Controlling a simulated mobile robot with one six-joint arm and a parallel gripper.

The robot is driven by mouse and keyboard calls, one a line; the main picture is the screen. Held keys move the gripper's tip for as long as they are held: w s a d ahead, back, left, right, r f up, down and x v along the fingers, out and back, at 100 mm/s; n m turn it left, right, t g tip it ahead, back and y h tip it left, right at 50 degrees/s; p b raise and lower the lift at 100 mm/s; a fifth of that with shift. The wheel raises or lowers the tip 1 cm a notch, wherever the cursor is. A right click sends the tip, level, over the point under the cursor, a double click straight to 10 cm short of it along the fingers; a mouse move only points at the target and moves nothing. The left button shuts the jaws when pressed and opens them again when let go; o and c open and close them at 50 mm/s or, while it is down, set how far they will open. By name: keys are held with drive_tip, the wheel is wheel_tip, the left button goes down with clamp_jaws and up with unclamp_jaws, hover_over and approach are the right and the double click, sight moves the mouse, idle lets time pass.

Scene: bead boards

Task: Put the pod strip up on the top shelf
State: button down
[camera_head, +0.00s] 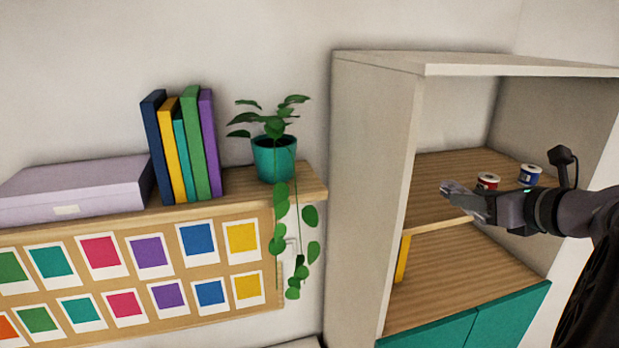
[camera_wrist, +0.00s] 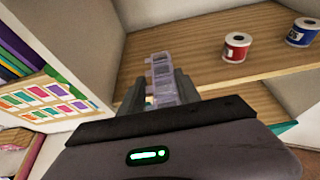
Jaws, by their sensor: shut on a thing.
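The pod strip (camera_wrist: 163,80) is a clear, pale purple row of small compartments. My gripper (camera_wrist: 165,92) is shut on it, and the strip sticks out beyond the fingertips in the wrist view. In the head view my gripper (camera_head: 460,195) is at the front of the cabinet, by the front edge of the upper wooden shelf (camera_head: 440,170). The strip (camera_head: 453,187) shows there as a small pale piece at the fingertips. The wrist view shows the bare shelf (camera_wrist: 190,58) behind the strip. I cannot tell whether the strip touches the shelf.
A red spool (camera_head: 488,181) and a blue spool (camera_head: 530,175) stand on the upper shelf, right of the strip. The shelf's left part is clear. The cabinet's left wall (camera_head: 370,190) stands close by. A yellow upright piece (camera_head: 402,259) is below the shelf.

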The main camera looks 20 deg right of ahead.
sight(444, 198)
drive_tip(key=w, duration=0.2)
drive_tip(key=w+d+p, duration=0.1)
drive_tip(key=w, duration=0.5)
drive_tip(key=shift+w+d+f+p, duration=0.2)
drive_tip(key=shift+f+p, duration=0.15)
drive_tip(key=f, duration=0.3)
drive_tip(key=shift+s+f, duration=0.15)
drive_tip(key=shift+s, duration=0.15)
drive_tip(key=shift+w+d+f, duration=0.1)
drive_tip(key=shift+w+f, duration=0.05)
drive_tip(key=shift+f, duration=0.05)
drive_tip(key=shift+f, duration=0.15)
drive_tip(key=c, duration=0.9)
unclamp_jaws()
drive_tip(key=shift+o, duration=0.2)
drive_tip(key=shift+r, duration=0.2)
drive_tip(key=b+v, duration=0.1)
drive_tip(key=v, duration=1.1)
drive_tip(key=shift+r+b, duration=0.1)
drive_tip(key=shift+b, duration=0.3)
